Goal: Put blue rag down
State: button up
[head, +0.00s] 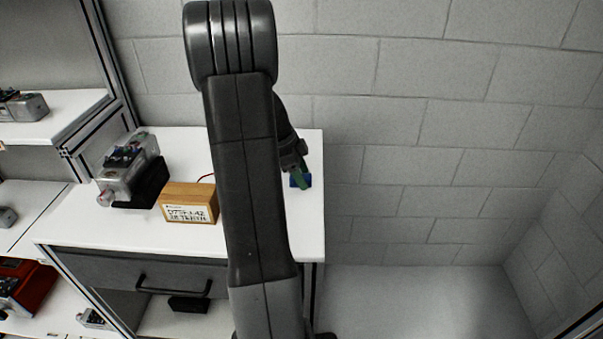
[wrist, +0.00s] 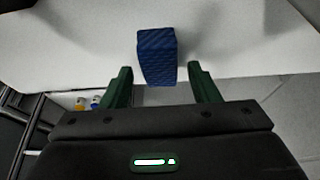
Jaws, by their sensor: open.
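The blue rag (wrist: 157,56) is a folded, textured blue block on the white table top (wrist: 75,50). In the wrist view it stands just beyond and between the fingertips of my gripper (wrist: 156,78). The green fingers are open, with a gap on each side of the rag. In the head view, the rag (head: 305,181) shows as a small blue patch near the right end of the table. My gripper (head: 303,176) is over it there, and my arm hides part of that area. I cannot tell whether a finger touches the rag.
A cardboard box with a label (head: 189,203) stands left of my arm. A grey servo device (head: 130,168) with a black base stands further left. Below is a drawer with a black handle (head: 173,288). The table's right edge is close to the rag; a block wall stands behind.

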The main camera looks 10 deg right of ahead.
aim_at(309, 177)
jog(key=v, duration=1.2)
jog(key=shift+f, duration=0.1)
jog(key=x, duration=1.2)
jog(key=shift+f+b, duration=0.3)
jog(key=shift+r, duration=2.25)
